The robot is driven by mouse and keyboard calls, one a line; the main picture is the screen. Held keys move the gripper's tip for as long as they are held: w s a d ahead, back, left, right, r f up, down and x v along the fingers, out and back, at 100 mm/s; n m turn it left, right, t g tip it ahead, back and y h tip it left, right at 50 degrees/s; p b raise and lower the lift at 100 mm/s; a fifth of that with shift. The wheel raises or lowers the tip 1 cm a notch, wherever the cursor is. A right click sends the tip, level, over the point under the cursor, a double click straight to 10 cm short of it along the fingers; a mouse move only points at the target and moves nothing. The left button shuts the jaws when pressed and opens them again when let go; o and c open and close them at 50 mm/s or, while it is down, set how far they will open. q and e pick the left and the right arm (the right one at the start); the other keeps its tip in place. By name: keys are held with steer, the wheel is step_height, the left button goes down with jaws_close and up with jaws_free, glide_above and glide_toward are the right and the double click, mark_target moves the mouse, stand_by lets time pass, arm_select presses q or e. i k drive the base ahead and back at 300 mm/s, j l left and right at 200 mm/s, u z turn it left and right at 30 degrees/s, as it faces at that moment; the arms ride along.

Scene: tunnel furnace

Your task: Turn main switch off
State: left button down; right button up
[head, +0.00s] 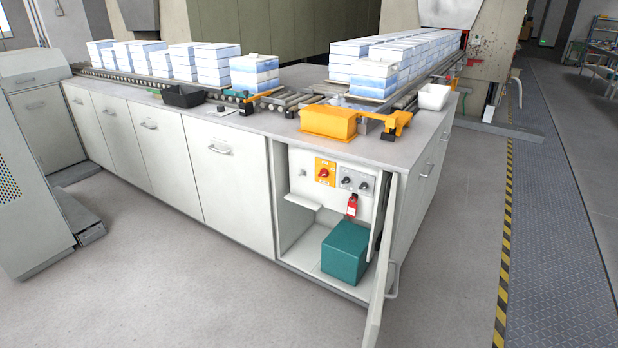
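The main switch (324,174) is a red rotary knob on a yellow-orange plate. It is on the light panel inside the open cabinet at the front right corner of the long counter. The knob's exact angle is too small to tell. A grey plate with two dark knobs (355,183) sits just right of it. A red padlock-like tag (352,206) hangs below that plate. The cabinet door (382,278) is swung open toward me on the right. Neither of my grippers shows in the head view.
A teal box (344,252) stands on the cabinet floor. White-blue block stacks (254,75) sit on rollers on the counter (240,125), beside an orange box (328,122). A grey machine cabinet (35,190) stands at left. The floor (190,290) in front is clear.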

mark_target(323, 173)
steer(key=j, duration=0.9)
steer(key=i+j, duration=0.1)
steer(key=j, duration=0.2)
steer(key=i+j, duration=0.25)
steer(key=j, duration=0.3)
steer(key=i+j, duration=0.25)
steer(key=i, duration=0.25)
steer(key=i+j, duration=0.25)
steer(key=i, duration=0.25)
steer(key=i+l, duration=0.1)
steer(key=i, duration=0.25)
steer(key=i+l, duration=0.1)
steer(key=i, duration=0.25)
